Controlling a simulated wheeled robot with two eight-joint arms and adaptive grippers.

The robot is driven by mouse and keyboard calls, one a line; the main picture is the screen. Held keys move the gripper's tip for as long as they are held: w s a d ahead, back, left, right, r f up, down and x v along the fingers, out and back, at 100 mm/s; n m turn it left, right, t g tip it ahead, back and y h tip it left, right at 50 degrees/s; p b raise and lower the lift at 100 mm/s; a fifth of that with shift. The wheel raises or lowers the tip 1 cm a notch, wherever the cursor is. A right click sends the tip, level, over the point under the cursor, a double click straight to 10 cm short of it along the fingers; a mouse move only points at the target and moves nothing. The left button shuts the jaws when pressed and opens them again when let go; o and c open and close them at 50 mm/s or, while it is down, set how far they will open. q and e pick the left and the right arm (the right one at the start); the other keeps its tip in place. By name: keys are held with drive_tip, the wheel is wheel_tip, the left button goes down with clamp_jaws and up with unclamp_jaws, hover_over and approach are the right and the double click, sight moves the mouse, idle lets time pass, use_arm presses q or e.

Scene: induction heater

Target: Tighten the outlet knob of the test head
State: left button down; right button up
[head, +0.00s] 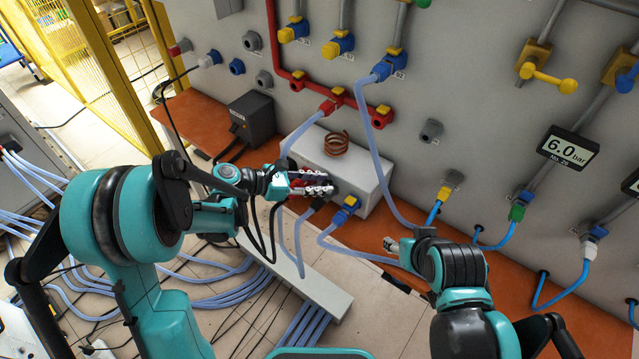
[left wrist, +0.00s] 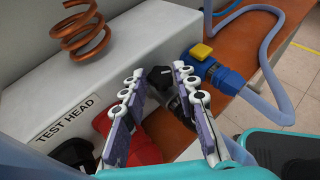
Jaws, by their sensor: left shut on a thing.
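The test head is a white box (head: 355,172) with a copper coil (head: 336,143) on top; its label shows in the left wrist view (left wrist: 68,118). My left gripper (head: 328,184) is at the front face of the box. In the left wrist view its fingers (left wrist: 153,75) are on either side of a black star-shaped knob (left wrist: 158,77), shut on it; the fingers partly hide its mount. A blue connector with a yellow tab (left wrist: 205,62) sits just right of the knob. My right gripper (head: 391,245) is low, right of the box, away from it; its fingers are too small to judge.
A red part (left wrist: 135,142) lies by the left finger. Pale blue hoses (head: 290,235) hang before the box. The box stands on an orange-brown bench (head: 440,225) against a grey wall with pipes and valves. A black box (head: 252,117) stands to the left.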

use_arm(q)
drive_tip(key=c, duration=1.2)
unclamp_jaws()
drive_tip(key=shift+o, duration=0.2)
